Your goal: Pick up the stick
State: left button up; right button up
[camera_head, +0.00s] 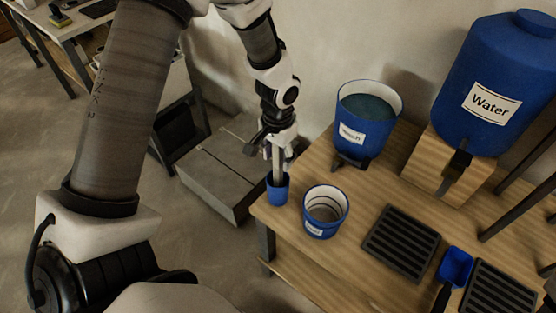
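A pale, narrow stick (277,173) stands upright in a small blue cup (277,191) at the table's left corner. Its lower end is hidden inside the cup. My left gripper (278,153) points down directly above the cup, with its fingers around the stick's upper part. The fingers are small in the picture, so I cannot tell whether they are closed on the stick or only beside it. My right gripper is not in view.
An open blue-and-white bucket (325,214) stands right of the cup. A larger labelled bucket (365,123) holds liquid behind it. A blue water tank (492,80), dark ribbed trays (401,243) and a blue scoop (456,266) are further right on the wooden table (362,200).

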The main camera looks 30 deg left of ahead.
pick_arm(q)
grip_shut()
